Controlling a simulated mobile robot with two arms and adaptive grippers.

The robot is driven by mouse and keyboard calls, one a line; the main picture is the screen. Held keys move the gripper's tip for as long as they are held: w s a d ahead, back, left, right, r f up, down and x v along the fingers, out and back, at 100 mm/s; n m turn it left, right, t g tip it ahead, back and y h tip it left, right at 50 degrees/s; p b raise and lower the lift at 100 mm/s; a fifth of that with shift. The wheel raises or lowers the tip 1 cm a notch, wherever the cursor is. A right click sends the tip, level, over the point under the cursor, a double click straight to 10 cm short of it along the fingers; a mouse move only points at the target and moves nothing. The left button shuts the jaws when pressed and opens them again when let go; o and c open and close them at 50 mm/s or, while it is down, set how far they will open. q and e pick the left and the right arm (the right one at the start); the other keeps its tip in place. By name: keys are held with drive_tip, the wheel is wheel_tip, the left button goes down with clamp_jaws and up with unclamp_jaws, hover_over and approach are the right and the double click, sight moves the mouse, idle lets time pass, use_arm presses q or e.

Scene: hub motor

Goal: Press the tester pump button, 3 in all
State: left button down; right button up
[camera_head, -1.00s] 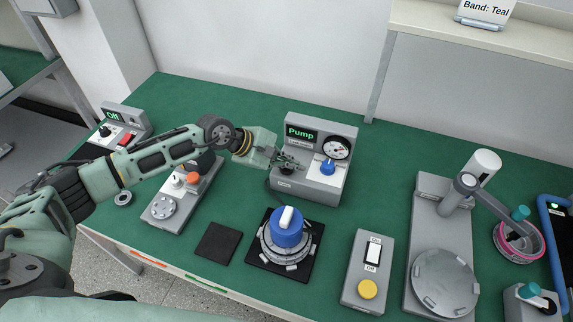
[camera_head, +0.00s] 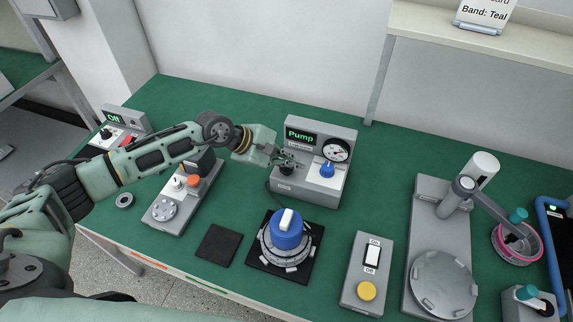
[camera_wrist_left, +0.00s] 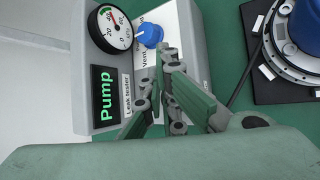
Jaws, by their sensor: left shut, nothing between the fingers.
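The grey leak tester (camera_head: 318,190) stands at the back middle of the green bench. Its lit display (camera_head: 300,136) reads "Pump", also readable in the left wrist view (camera_wrist_left: 104,93). It has a round gauge (camera_head: 336,150) and a blue vent knob (camera_head: 327,170). A dark round button (camera_head: 287,170) sits on its left part, partly behind my fingers. My left gripper (camera_head: 297,164) is shut and empty, with its fingertips just above the button; I cannot tell whether they touch. In the left wrist view my closed fingers (camera_wrist_left: 168,60) hide the button. My right gripper is not in view.
A blue-capped hub motor (camera_head: 287,235) sits on a black mat in front of the tester. A control box with an orange button (camera_head: 193,181) stands to the left. A switch box with a yellow button (camera_head: 366,291) and a grey press stand (camera_head: 425,220) are right.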

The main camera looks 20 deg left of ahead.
sight(290, 172)
use_arm(q)
drive_tip(key=shift+r, duration=0.35)
wheel_tip(290, 172, up, 5)
drive_tip(key=p, duration=0.2)
drive_tip(key=shift+p, duration=0.3)
idle(0.8)
